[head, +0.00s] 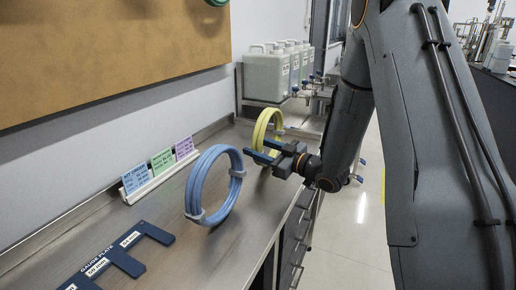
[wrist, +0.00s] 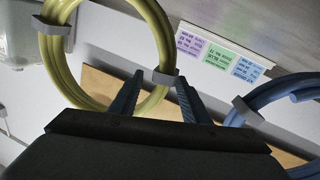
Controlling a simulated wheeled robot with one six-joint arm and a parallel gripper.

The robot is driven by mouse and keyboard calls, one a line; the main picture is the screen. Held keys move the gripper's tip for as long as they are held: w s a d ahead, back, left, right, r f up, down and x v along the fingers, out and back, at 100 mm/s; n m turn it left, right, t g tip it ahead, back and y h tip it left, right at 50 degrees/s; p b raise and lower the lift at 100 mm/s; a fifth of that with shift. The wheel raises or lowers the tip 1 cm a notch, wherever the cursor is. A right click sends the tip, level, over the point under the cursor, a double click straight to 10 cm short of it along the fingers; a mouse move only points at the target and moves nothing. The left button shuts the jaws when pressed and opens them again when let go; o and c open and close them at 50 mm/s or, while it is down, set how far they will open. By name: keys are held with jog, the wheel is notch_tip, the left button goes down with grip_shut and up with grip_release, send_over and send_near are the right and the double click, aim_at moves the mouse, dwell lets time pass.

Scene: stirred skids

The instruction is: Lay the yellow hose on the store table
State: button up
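The yellow hose (head: 258,129) is a coil bound with grey ties, standing upright toward the far end of the long metal bench. My gripper (head: 260,151) is at the coil's lower near part, its dark blue fingers overlapping it in the head view. In the wrist view, the yellow hose (wrist: 97,99) curves behind and between the fingertips of my gripper (wrist: 159,80), with a grey tie beside the right finger. The fingers stand apart, with a gap to the tie on the left; contact is not clear. I cannot identify a store table.
A blue hose coil (head: 191,190) stands upright nearer on the bench (head: 170,238). A dark gauge plate (head: 122,261) lies in front. Coloured cards (head: 161,160) stand along the wall. White jugs (head: 267,75) stand on a raised shelf behind. Floor (head: 345,235) shows at right.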

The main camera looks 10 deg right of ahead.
jog(key=shift+r, duration=0.2)
jog(key=b+v, duration=0.1)
jog(key=v, duration=1.1)
jog(key=shift+b, duration=0.4)
jog(key=shift+f, duration=0.1)
jog(key=w+f+m+h, duration=0.1)
jog(key=h, duration=0.1)
jog(key=w+d+f+m+h, duration=0.1)
jog(key=h, duration=0.1)
jog(key=w+d+f+m+g+h, duration=0.1)
jog(key=h, duration=0.1)
jog(key=shift+w+f+h, duration=0.1)
jog(key=shift+w+h, duration=0.1)
jog(key=shift+h, duration=0.2)
jog(key=s+a+f+m+g+h, duration=0.1)
jog(key=s+m+g, duration=0.3)
jog(key=s, duration=0.9)
jog(key=s+a+f+m+g+h, duration=0.2)
jog(key=s+f+m+g+h, duration=0.2)
jog(key=s+g, duration=0.4)
jog(key=s, duration=0.5)
jog(key=shift+s+a, duration=0.25)
jog(key=shift+s, duration=0.1)
